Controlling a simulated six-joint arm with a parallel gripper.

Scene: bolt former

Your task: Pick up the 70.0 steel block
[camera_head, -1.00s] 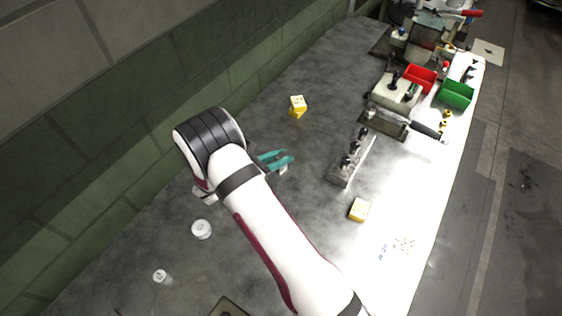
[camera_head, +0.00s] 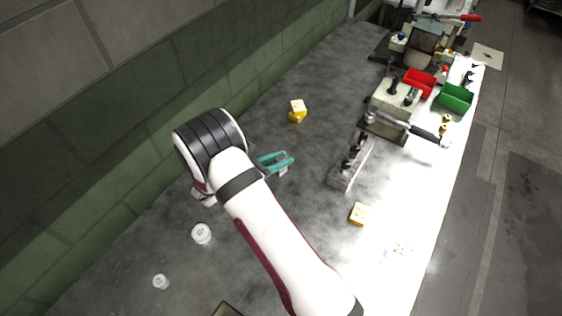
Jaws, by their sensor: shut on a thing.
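My arm reaches in from the bottom and bends at a black-banded joint. My gripper (camera_head: 276,161), with teal parts, shows just right of the forearm, low over the bench; the forearm hides the rest of it. A small grey piece (camera_head: 283,171) shows at its jaws, which are shut on it. It looks like a steel block, but its marking is too small to read. I cannot tell whether it touches the bench. Two pale round marked pieces, a larger one (camera_head: 201,233) and a smaller one (camera_head: 160,282), lie left of the forearm.
A yellow block (camera_head: 298,106) stands beyond the gripper; another yellow block (camera_head: 357,214) lies to the right. A clear stand (camera_head: 343,178) with dark knobs is between. A lever fixture (camera_head: 390,125), red bin (camera_head: 418,80) and green bin (camera_head: 455,98) are farther off. A wall borders the left.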

